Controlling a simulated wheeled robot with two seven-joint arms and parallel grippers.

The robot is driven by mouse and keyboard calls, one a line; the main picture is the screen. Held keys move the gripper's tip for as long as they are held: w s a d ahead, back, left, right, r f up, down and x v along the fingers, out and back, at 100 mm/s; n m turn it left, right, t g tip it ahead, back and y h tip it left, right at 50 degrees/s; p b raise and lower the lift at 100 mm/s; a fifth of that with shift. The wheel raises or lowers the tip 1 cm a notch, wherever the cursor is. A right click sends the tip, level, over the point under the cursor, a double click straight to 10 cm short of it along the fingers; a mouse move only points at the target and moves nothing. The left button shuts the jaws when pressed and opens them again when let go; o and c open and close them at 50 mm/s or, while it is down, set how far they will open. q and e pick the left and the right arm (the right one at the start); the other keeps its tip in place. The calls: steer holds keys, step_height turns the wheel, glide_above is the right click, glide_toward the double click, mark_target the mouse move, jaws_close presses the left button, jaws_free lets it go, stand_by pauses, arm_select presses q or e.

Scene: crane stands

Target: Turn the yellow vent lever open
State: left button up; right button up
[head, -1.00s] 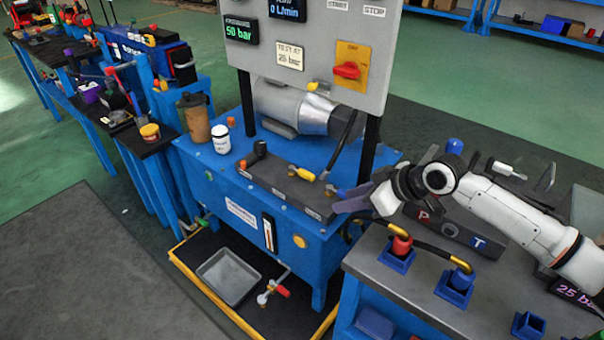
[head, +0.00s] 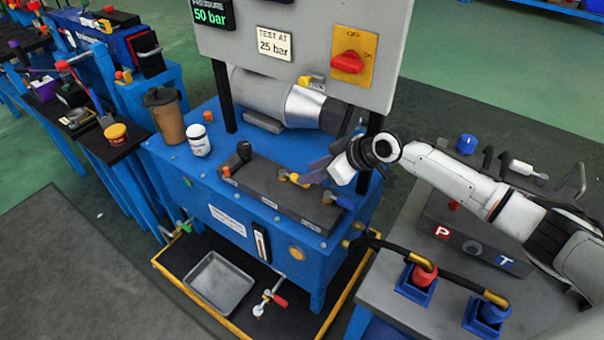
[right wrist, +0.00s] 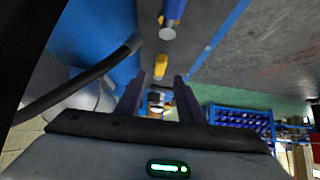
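The yellow vent lever (head: 293,178) sits on the dark manifold block (head: 262,187) on top of the blue power unit. My right gripper (head: 317,169) is just to the right of the lever, with its fingers pointing toward it. In the right wrist view, the yellow lever (right wrist: 161,66) lies just beyond the gap between the two fingers of my right gripper (right wrist: 160,88). The fingers are apart and nothing is held between them. I cannot tell whether a finger touches the lever. My left gripper is not in view.
The control panel (head: 300,30) stands behind. A white jar (head: 198,140) and brown cup (head: 168,118) stand on the left. A grey bench (head: 385,275) is at right.

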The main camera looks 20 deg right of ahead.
mark_target(294, 179)
steer(key=shift+x, duration=2.25)
jaws_close()
